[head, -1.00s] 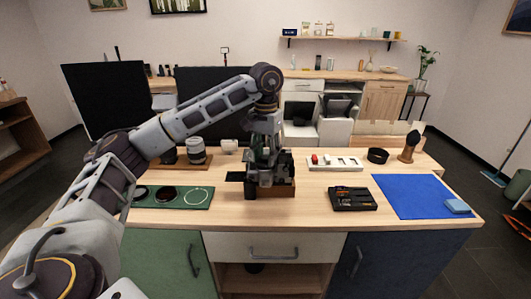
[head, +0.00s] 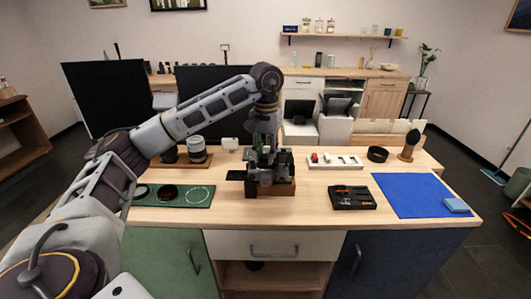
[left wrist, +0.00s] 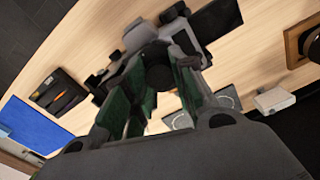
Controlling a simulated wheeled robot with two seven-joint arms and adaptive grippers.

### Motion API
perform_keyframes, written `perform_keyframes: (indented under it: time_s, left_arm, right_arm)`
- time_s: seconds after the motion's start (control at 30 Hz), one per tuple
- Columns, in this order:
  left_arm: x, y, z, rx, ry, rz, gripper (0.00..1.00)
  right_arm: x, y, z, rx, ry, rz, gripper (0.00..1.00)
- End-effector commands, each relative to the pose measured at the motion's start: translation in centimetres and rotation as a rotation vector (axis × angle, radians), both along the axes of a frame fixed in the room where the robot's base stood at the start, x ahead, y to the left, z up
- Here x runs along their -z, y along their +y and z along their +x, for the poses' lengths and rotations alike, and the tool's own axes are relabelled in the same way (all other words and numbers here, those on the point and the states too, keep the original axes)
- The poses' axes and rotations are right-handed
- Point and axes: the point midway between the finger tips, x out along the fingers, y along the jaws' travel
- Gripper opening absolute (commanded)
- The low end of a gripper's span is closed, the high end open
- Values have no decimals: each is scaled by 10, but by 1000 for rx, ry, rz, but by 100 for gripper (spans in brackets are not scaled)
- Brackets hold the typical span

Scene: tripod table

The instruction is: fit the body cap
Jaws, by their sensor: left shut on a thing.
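My left gripper (head: 265,168) points down at the middle of the table, over the camera on its wooden block (head: 283,190). In the left wrist view its green-padded fingers (left wrist: 160,76) are closed around a dark round piece (left wrist: 159,75), which looks like the body cap. The grey and black camera body (left wrist: 184,38) is just beyond the fingertips. The fingers hide much of the camera in the head view. I cannot tell whether the cap touches the camera's mount. My right gripper is not in view.
A green mat with rings (head: 172,196) lies left and a lens (head: 196,150) stands behind it. A white box (head: 230,144), a white tray (head: 335,162), a black tray (head: 353,198) and a blue cloth (head: 415,195) are around. Bare wood shows between them.

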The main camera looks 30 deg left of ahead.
Motion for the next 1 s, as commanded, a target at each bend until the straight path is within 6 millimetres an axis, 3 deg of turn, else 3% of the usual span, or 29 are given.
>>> perform_keyframes:
  time_s: [1.0]
  left_arm:
    - [3,-2,-1,40,4,-2,0]
  right_arm:
    - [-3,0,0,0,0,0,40]
